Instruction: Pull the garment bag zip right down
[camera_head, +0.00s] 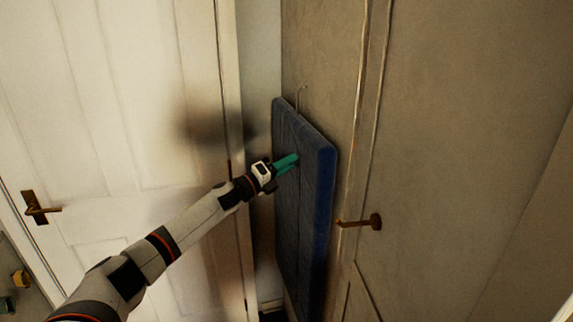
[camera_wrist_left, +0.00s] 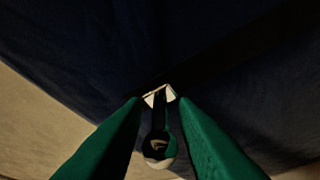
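The dark blue garment bag (camera_head: 318,200) hangs upright against the wall, with a thin zip line down its front. My left gripper (camera_head: 288,163) is at the bag's front, on the upper half, near the zip line. In the left wrist view, the zip pull (camera_wrist_left: 159,143), with a pale slider and a round ring end, lies between the two green fingers (camera_wrist_left: 159,100). Dark gaps show between the pull and each finger, so the gripper looks open around it. The pull is hidden by my gripper in the head view. My right gripper is not in view.
A thin hanger hook (camera_head: 302,91) shows above the bag. A white panelled door (camera_head: 130,130) with a brass handle (camera_head: 38,207) is at the left. A brass handle (camera_head: 362,222) sticks out from the grey-brown door right of the bag.

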